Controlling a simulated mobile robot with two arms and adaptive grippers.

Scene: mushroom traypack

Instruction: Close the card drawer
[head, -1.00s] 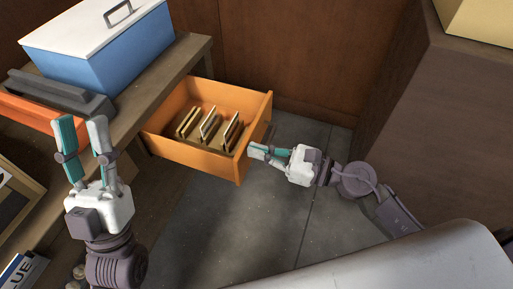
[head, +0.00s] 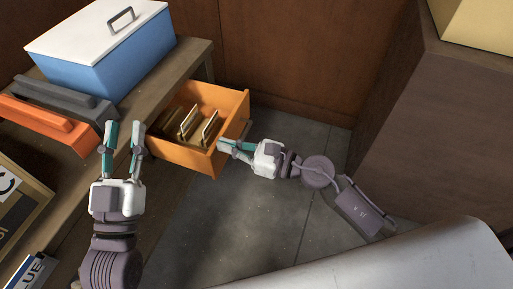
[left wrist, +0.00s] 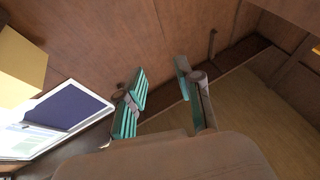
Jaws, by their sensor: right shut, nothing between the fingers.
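The orange card drawer (head: 190,158) stands partly out from under the wooden bench, at the middle left of the head view. Several upright cards or dividers (head: 197,127) are inside it. My right gripper (head: 221,145) is shut and empty, with its fingertips at the drawer's right-hand front panel and seemingly touching it. My left gripper (head: 124,138) is open and empty in front of the bench, left of the drawer. Its open fingers also show in the left wrist view (left wrist: 160,95).
A blue box with a white lid (head: 105,50) stands on the bench (head: 185,62). Orange and dark grey trays (head: 45,122) lie nearer. A large brown cabinet (head: 440,120) stands at right. The grey floor (head: 215,215) between is clear.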

